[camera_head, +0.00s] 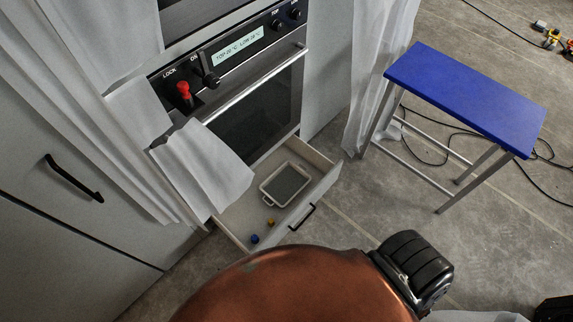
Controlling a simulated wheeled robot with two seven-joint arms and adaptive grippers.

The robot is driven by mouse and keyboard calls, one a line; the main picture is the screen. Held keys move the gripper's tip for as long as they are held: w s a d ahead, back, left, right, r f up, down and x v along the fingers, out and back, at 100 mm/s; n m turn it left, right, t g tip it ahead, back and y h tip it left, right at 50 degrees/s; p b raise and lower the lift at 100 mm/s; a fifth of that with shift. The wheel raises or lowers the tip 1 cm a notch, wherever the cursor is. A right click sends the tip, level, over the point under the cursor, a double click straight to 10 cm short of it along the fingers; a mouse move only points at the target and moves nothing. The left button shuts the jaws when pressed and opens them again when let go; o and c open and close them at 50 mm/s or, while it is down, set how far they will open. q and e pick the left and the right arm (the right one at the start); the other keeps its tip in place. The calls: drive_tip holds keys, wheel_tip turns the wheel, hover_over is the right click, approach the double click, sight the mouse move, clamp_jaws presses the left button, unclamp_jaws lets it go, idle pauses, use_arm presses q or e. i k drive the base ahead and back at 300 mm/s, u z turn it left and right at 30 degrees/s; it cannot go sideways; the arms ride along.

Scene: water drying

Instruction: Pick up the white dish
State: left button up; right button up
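The white dish (286,184) is a shallow rectangular tray with a pale rim, small end handles and a grey-looking inside. It lies upright on the floor of an open drawer (240,212) below the oven. I cannot tell whether there is liquid in it. Neither of my grippers is in view, and nothing holds the dish.
A small blue piece (255,239) and a small yellow piece (271,221) lie in the drawer. White cloth (205,165) hangs over its left side. The oven (262,112) stands behind. A blue-topped stool (465,95) and black cables (425,155) are on the right.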

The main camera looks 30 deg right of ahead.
sight(289, 180)
drive_tip(key=z, duration=2.45)
drive_tip(key=k, duration=0.7)
drive_tip(key=u, duration=0.9)
